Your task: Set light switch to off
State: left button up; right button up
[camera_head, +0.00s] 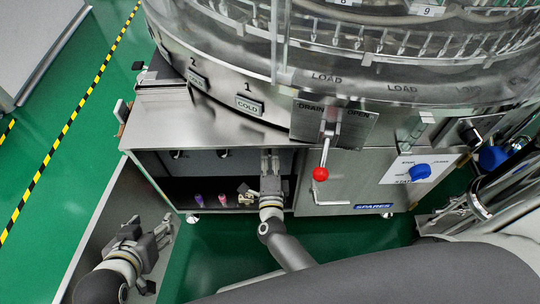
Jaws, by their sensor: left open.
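I cannot pick out a part that is clearly the light switch. Two small dark knobs (177,154) sit high on the back wall inside the open cabinet (140,141), too small to read. My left gripper (157,252) is open and empty at the lower left, over a grey panel and well below the cabinet's left edge. My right gripper (269,160) points up at the cabinet opening, under the steel top. Its fingers lie close together, and I cannot tell whether they are shut or touch anything.
A red-ball lever (320,173) hangs under the drain label. A blue knob (421,171) sits on a white label to the right. Small purple and pink items (223,199) stand on the cabinet floor. Pipes crowd the right side. Green floor (70,165) is clear at left.

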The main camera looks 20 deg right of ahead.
jog(key=o, duration=1)
